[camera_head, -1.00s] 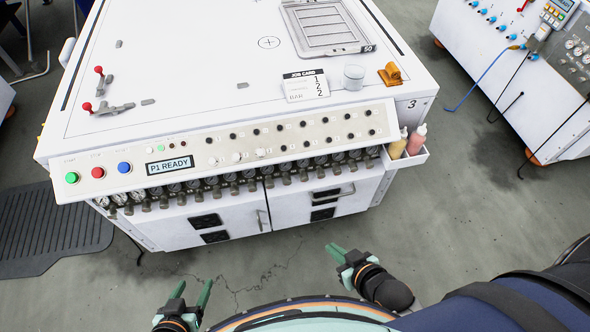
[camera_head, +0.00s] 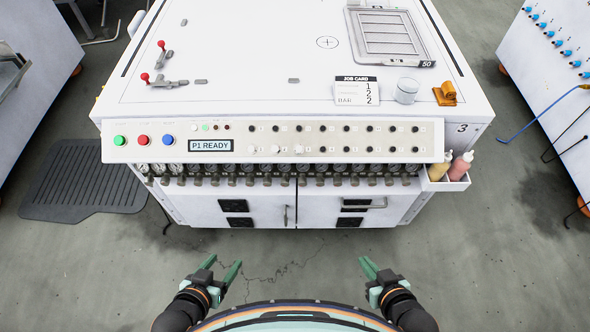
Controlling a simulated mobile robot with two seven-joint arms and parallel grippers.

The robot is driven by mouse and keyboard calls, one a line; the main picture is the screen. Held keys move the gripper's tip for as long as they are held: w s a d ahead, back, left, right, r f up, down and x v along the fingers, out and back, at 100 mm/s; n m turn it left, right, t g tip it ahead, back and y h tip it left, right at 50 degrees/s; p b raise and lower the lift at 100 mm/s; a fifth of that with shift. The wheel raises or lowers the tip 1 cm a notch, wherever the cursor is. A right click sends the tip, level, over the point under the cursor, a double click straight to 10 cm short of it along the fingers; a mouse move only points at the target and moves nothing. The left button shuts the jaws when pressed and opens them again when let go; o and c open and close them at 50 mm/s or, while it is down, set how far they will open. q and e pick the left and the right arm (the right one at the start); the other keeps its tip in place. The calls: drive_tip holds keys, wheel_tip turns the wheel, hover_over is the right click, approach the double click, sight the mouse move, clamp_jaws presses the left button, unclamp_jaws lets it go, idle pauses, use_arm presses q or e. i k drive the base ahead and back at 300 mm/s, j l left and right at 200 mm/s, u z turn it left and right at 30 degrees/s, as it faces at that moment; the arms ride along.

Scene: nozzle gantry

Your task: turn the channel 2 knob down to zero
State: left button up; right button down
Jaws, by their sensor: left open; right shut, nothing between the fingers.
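The white console's sloped front panel (camera_head: 340,139) carries two rows of small dark and pale knobs, with a row of round gauges (camera_head: 285,169) below. The channel labels are too small to read, so I cannot tell which knob is channel 2. A job card (camera_head: 357,91) on the console top reads 1, 2, 2 with BAR beside the last line. The display (camera_head: 211,146) reads P1 READY. My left gripper (camera_head: 224,262) is open and empty, low in front of the console. My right gripper (camera_head: 367,266) is shut and empty, also in front of it, clear of the panel.
Green, red and blue buttons (camera_head: 144,140) are at the panel's left. Red-tipped levers (camera_head: 161,66), a tray (camera_head: 388,38), a clear cup (camera_head: 407,90) and an orange part (camera_head: 445,94) are on top. Bottles (camera_head: 460,166) hang at the right corner. A black mat (camera_head: 85,180) lies left.

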sight(165, 181)
drive_tip(key=u, duration=1.2)
drive_tip(key=i+j+z, duration=0.1)
drive_tip(key=j, duration=0.35)
drive_tip(key=i+j+z, duration=0.15)
drive_tip(key=j, duration=0.35)
drive_tip(key=i+j+z, duration=0.1)
drive_tip(key=j, duration=0.35)
drive_tip(key=i+j+z, duration=0.15)
drive_tip(key=j, duration=0.35)
